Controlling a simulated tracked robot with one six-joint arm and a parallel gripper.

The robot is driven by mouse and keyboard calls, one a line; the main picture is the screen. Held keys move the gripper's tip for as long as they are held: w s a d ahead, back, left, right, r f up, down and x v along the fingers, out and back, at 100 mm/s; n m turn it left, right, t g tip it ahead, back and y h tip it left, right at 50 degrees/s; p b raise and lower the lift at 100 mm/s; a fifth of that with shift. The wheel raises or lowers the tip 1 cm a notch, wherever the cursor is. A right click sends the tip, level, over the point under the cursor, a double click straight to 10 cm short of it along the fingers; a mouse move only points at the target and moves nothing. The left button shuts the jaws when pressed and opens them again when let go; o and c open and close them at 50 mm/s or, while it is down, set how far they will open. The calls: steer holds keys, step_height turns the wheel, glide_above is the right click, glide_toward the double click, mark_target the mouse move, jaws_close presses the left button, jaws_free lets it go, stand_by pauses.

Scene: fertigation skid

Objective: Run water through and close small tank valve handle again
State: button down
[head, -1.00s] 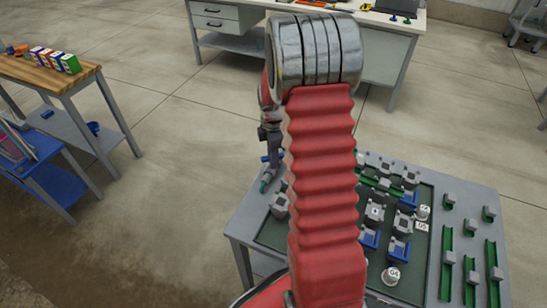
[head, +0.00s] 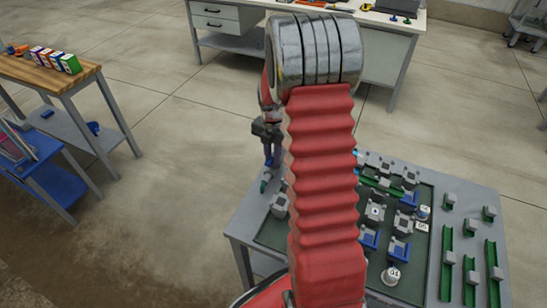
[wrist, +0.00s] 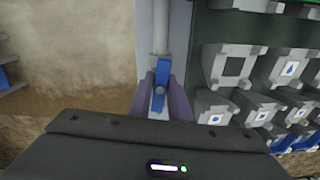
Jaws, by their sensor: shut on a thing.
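The blue valve handle (wrist: 162,72) is in the middle of the wrist view, lying roughly in line with a light grey pipe (wrist: 160,28). My gripper (wrist: 162,84) is shut on it, with one dark purple finger on each side. In the head view my gripper (head: 269,157) is low over the left edge of the bench, and the handle cannot be made out there. A small teal piece (head: 264,186) shows just below the fingers. I cannot see any water or a tank label.
The grey bench (head: 245,222) carries a dark green panel with grey and blue blocks (head: 375,212) to the right of the handle. Green rails (head: 470,270) are at its far right. A wooden-topped table (head: 50,75) stands left, with clear floor between.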

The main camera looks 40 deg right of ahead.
steer(key=shift+n, duration=1.4)
steer(key=c, duration=1.6)
jaws_free()
steer(key=shift+r, duration=0.1)
steer(key=shift+r, duration=4.9)
